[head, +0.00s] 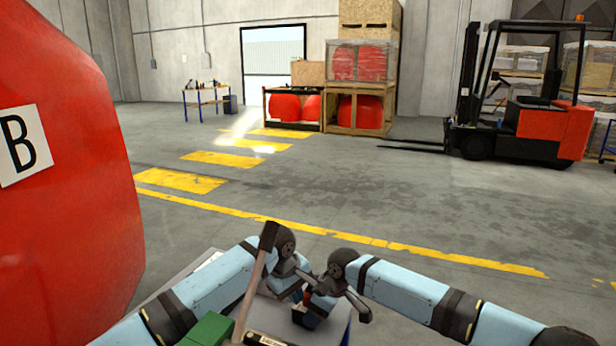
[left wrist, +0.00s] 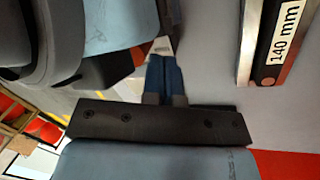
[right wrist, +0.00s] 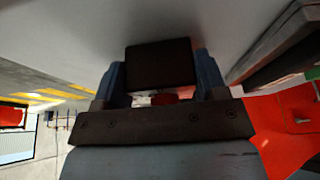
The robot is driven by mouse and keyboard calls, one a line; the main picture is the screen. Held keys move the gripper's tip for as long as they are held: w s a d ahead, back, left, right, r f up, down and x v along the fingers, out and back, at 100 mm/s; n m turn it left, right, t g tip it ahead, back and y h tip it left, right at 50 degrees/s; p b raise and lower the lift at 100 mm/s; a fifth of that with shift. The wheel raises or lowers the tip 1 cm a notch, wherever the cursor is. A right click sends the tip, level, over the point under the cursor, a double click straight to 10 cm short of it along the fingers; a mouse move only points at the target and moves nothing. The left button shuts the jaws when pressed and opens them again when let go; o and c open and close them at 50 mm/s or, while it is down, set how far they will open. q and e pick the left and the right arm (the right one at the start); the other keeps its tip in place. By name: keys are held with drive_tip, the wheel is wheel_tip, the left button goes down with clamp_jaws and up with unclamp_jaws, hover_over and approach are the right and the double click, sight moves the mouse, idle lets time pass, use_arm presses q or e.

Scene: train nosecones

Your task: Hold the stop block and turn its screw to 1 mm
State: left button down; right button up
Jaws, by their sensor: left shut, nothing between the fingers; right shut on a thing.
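The stop block (right wrist: 160,64) shows as a black block in the right wrist view. My right gripper (right wrist: 158,82) is shut on it, one blue finger at each side. A small red part (right wrist: 164,97) shows behind the block, between the fingers. My left gripper (left wrist: 164,65) is shut and empty, its blue fingers together. A pale metal piece (left wrist: 160,48) shows just at its fingertips, with an orange-red part (left wrist: 138,57) beside it. I cannot tell whether the fingers touch it. In the head view both grippers meet low in the middle, over the tabletop. The screw's setting cannot be read.
A bar marked 140 mm (left wrist: 280,40) lies on the table beside the left gripper. A wooden-handled hammer (head: 254,288) and a green object (head: 208,330) stand near my left arm. A big red nosecone marked B (head: 75,190) fills the left. The floor beyond is open.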

use_arm(q)
drive_tip(key=shift+w+d, duration=0.1)
drive_tip(key=shift+d, duration=0.15)
idle(0.4)
drive_tip(key=shift+s+d, duration=0.2)
